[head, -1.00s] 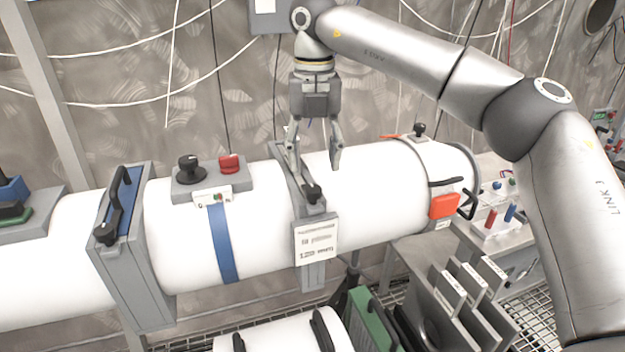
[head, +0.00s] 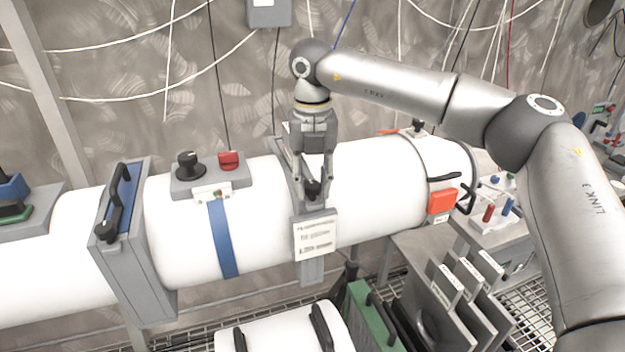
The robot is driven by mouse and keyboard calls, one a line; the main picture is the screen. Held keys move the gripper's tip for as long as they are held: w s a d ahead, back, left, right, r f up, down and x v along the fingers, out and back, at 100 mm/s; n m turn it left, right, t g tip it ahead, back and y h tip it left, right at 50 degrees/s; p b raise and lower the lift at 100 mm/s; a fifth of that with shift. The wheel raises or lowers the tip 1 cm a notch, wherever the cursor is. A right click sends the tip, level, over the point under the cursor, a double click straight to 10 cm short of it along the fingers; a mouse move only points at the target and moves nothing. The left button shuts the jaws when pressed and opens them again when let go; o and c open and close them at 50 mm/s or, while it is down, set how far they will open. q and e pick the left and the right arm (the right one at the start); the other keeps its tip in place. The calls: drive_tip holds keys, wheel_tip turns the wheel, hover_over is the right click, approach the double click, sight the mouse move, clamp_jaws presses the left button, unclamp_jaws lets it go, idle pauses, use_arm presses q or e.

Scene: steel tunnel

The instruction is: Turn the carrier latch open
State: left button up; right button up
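The carrier latch (head: 313,187) is a small black handle on top of the grey clamp band around the white tube. A white printed label (head: 315,235) hangs on the band just below it. My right gripper (head: 313,196) points down at the band, with one finger on each side of the latch. The fingers are drawn in close around the black handle, and they partly hide it. The latch's exact angle is hard to see. My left gripper is not in view.
A black knob (head: 189,165) and a red button (head: 229,160) sit on the tube to the left. A grey flange (head: 139,250) with a black handle stands farther left. An orange block (head: 442,201) is on the right. Upright grey plates (head: 440,300) stand at lower right.

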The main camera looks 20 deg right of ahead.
drive_tip(key=c, duration=0.3)
drive_tip(key=shift+c, duration=0.2)
drive_tip(key=n, duration=0.3)
drive_tip(key=shift+n, duration=0.4)
drive_tip(key=n, duration=0.4)
drive_tip(key=shift+d+r+n, duration=0.1)
drive_tip(key=shift+d+n, duration=0.05)
drive_tip(key=shift+n, duration=0.15)
drive_tip(key=n+p, duration=0.1)
drive_tip(key=n, duration=0.4)
drive_tip(key=shift+w+d, duration=0.1)
drive_tip(key=shift+w+n, duration=0.1)
drive_tip(key=shift+n, duration=2.2)
